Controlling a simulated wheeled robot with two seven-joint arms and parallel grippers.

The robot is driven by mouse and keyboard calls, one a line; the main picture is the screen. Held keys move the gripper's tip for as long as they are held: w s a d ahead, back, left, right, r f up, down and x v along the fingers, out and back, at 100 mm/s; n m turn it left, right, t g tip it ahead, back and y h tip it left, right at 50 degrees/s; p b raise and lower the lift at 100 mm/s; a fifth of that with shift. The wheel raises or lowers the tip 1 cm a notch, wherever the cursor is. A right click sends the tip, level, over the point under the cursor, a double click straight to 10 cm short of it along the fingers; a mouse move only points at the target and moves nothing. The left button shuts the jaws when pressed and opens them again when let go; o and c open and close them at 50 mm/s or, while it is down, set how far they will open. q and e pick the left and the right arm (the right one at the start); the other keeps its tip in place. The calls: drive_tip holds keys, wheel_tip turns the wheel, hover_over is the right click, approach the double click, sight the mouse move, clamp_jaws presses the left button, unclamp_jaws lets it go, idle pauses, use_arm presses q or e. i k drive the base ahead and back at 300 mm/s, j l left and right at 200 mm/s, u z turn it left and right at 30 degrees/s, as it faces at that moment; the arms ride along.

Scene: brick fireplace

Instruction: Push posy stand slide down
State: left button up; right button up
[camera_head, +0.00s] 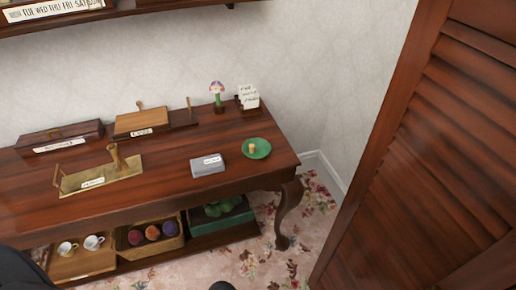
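A small posy with a purple and white flower head (217,87) and a green stem (217,100) stands upright near the back right of the dark wooden table. Its dark base (219,109) rests on the tabletop. A slide part on the stand is too small to make out. A white handwritten card (249,97) stands just right of it. Neither of my grippers shows; only dark rounded shapes, perhaps parts of my arms, show at the bottom edge, well away from the posy.
The table (150,200) also bears a green dish (264,150), a grey box (207,166), a brass tray (78,185) and wooden boxes. Cups (94,242) and a basket (133,255) sit on its lower shelf. A louvred door (430,180) stands at right. A wall shelf (130,12) hangs above.

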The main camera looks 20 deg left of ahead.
sight(118, 169)
drive_tip(key=u, duration=1.65)
